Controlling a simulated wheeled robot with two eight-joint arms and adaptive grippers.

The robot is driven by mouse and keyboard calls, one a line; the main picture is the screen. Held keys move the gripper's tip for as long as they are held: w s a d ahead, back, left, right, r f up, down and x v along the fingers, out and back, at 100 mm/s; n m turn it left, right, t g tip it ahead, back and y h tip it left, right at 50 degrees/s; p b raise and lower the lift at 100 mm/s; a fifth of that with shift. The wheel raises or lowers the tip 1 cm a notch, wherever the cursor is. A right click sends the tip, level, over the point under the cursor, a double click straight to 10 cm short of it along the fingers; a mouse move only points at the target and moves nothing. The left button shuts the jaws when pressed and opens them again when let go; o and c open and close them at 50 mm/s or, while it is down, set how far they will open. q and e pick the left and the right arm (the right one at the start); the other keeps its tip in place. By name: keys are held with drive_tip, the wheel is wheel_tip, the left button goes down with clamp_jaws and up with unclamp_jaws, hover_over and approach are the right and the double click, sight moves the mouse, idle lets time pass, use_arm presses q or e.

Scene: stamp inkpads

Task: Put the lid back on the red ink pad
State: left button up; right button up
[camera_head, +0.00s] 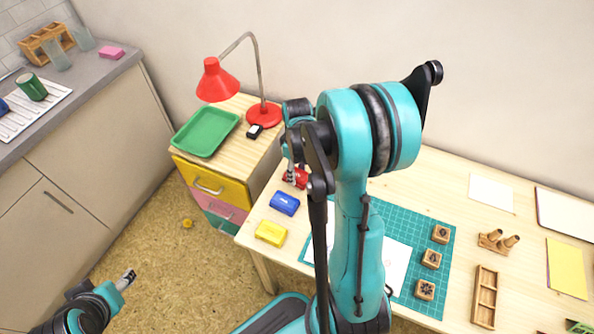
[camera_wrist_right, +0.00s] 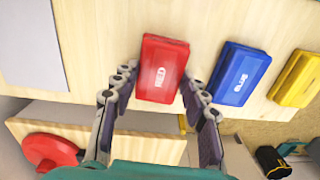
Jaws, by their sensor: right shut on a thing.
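The red ink pad (camera_head: 299,178) sits on the wooden table near its left edge in the head view, partly hidden by my right arm. In the wrist view its red lid (camera_wrist_right: 163,68), printed RED, shows with its top facing the camera. My right gripper (camera_wrist_right: 158,92) has a finger at each side of the lid's near end and is shut on it. In the head view the right gripper (camera_head: 291,160) is at the red pad. Whether the lid is fully seated cannot be told. My left gripper (camera_head: 126,279) is low at the left, away from the table, its jaws too small to judge.
A blue pad (camera_head: 285,203) and a yellow pad (camera_head: 271,233) stand in a row beside the red one. A drawer cabinet with a green tray (camera_head: 206,132) and red lamp (camera_head: 264,114) is close by. Stamps (camera_head: 431,259) stand on the green mat (camera_head: 439,288).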

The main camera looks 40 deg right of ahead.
drive_tip(key=o, duration=1.3)
drive_tip(key=shift+r+p, duration=2.75)
drive_tip(key=shift+r, duration=0.8)
clamp_jaws()
